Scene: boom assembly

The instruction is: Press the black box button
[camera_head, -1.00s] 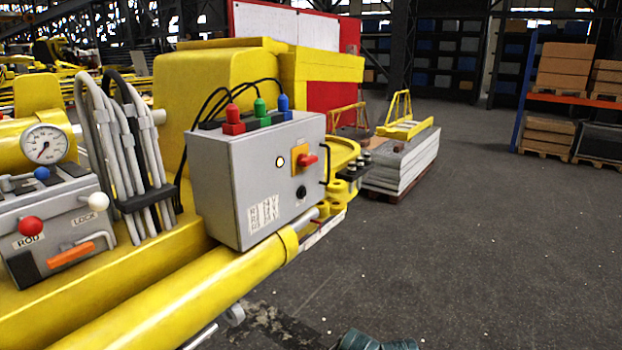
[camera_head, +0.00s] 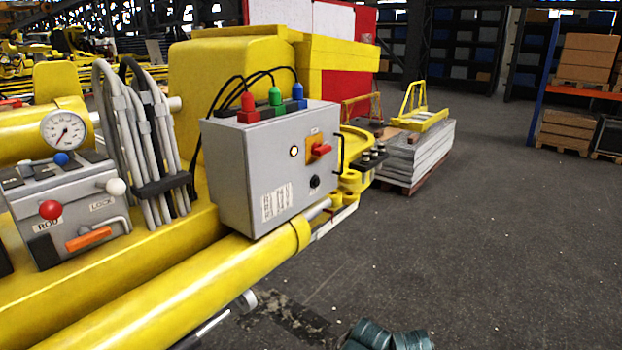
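A grey control box (camera_head: 240,180) sits on the yellow boom near the middle of the view. Its front face carries a small round black button (camera_head: 315,181), a red rotary switch (camera_head: 321,150) on an orange plate and a small pale round light or button (camera_head: 294,151). A black handle stands at the face's right edge. Red, green and blue plugs (camera_head: 275,97) with black cables are on its top. The black button is in plain sight with nothing in front of it. Neither gripper shows in this view.
A second grey box (camera_head: 75,215) with red and white knobs and an orange handle is at the left, below a pressure gauge (camera_head: 64,130). The yellow tube (camera_head: 190,295) runs along the front. Teal rounded parts (camera_head: 385,338) show at the bottom edge. Open floor lies at right.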

